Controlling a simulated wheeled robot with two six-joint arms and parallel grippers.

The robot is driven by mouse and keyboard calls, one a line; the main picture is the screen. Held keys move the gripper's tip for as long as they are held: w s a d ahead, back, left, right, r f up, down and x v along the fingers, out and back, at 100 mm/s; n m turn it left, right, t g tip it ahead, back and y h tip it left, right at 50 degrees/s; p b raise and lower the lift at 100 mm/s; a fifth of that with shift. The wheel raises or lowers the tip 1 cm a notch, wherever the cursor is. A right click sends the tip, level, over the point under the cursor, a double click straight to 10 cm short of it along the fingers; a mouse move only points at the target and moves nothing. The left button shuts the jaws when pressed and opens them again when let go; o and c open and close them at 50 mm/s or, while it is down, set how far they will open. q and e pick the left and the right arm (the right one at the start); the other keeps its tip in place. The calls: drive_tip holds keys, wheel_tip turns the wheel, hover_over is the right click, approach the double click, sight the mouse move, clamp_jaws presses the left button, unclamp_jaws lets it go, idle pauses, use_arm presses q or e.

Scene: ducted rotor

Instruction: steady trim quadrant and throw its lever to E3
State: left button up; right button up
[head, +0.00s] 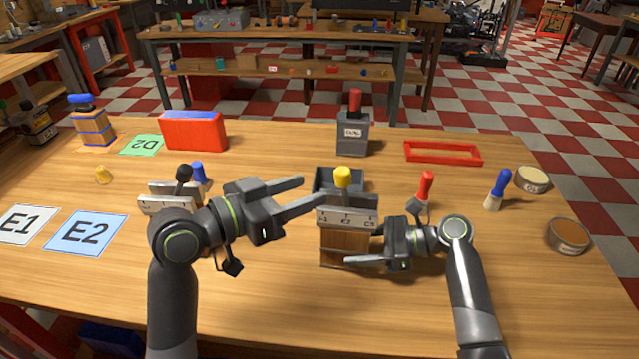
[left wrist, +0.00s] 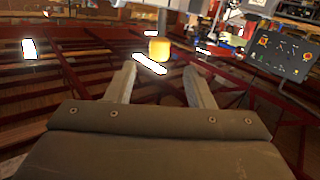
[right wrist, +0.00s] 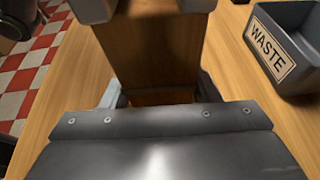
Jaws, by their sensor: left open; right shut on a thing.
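The trim quadrant is most likely the wooden block (head: 345,246) with a pale marked plate (head: 347,216) on top, standing at mid-table. Its lever has a yellow knob (head: 342,178) near the middle of the plate; the marks are too small to read surely. My right gripper (head: 362,247) is shut on the wooden block, which also shows between the fingers in the right wrist view (right wrist: 150,50). My left gripper (head: 314,194) is open and empty, just left of the knob. In the left wrist view the yellow knob (left wrist: 159,49) shows ahead, between the fingertips; contact is not visible.
A grey waste bin (head: 325,180) stands close behind the block. A similar black-knobbed device (head: 165,195) is partly behind my left arm. A red-handled tool (head: 425,187) and a blue-handled one (head: 499,188) stand right. Blue card E2 (head: 88,233) lies left.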

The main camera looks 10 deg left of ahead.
use_arm(q)
drive_tip(key=shift+s+a, duration=0.4)
drive_tip(key=c, duration=0.4)
drive_tip(key=shift+t+h, duration=0.7)
drive_tip(key=shift+h, duration=0.2)
drive_tip(key=s+a+f, duration=0.1)
drive_tip(key=a, duration=0.1)
drive_tip(key=s+a, duration=0.1)
drive_tip(key=s, duration=0.1)
drive_tip(key=s+a+f, duration=0.1)
drive_tip(key=s+a, duration=0.1)
drive_tip(key=shift+s+a+f, duration=0.1)
drive_tip(key=shift+a+f, duration=0.2)
drive_tip(key=shift+f, duration=0.05)
clamp_jaws()
approach(336, 181)
drive_tip(key=x, duration=0.7)
